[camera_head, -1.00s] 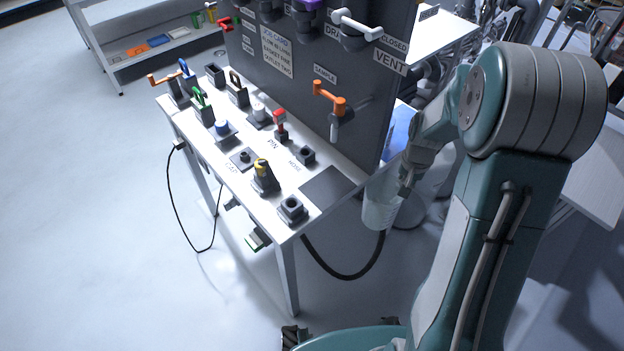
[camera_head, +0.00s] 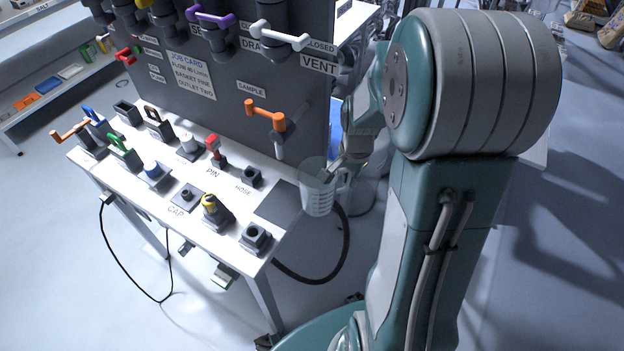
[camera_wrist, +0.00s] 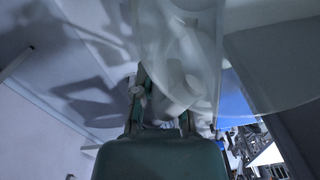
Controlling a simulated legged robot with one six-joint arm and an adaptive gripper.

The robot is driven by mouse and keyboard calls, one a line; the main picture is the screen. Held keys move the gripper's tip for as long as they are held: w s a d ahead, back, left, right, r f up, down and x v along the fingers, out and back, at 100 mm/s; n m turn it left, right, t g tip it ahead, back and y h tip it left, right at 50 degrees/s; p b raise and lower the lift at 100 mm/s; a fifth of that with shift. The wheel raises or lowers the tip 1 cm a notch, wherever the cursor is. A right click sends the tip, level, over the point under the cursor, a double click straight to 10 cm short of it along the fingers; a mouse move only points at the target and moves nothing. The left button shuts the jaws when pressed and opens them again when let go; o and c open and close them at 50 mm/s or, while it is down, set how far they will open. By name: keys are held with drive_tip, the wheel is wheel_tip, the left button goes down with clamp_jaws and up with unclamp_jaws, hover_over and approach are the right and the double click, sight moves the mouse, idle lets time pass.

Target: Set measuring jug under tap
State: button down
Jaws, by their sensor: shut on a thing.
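The measuring jug (camera_head: 318,196) is clear with a whitish tint and looks upright. It hangs beside the table's right edge, just right of the dark square pad (camera_head: 279,203). My gripper (camera_head: 338,174) is shut on its handle side; the fingers are partly hidden by the jug and arm. In the wrist view the jug (camera_wrist: 190,55) fills the upper middle, blurred and see-through, with my gripper (camera_wrist: 160,105) below it. The sample tap (camera_head: 267,117) has an orange handle and a grey spout pointing down, on the dark panel. The jug is right of and lower than the spout.
The white table (camera_head: 213,243) carries several fittings, including a yellow-topped one (camera_head: 212,208) and a red-handled pin (camera_head: 213,146). The upright panel (camera_head: 225,85) stands behind. A black hose (camera_head: 343,250) loops below the table's right end. A blue thing (camera_head: 336,122) shows behind the panel's edge.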

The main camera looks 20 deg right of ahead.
sight(316, 170)
drive_tip(key=w+a+f, duration=0.3)
drive_tip(key=w+a, duration=0.2)
drive_tip(key=a, duration=0.1)
drive_tip(key=shift+w+a+f, duration=0.25)
drive_tip(key=shift+f, duration=0.1)
drive_tip(key=c, duration=0.7)
unclamp_jaws()
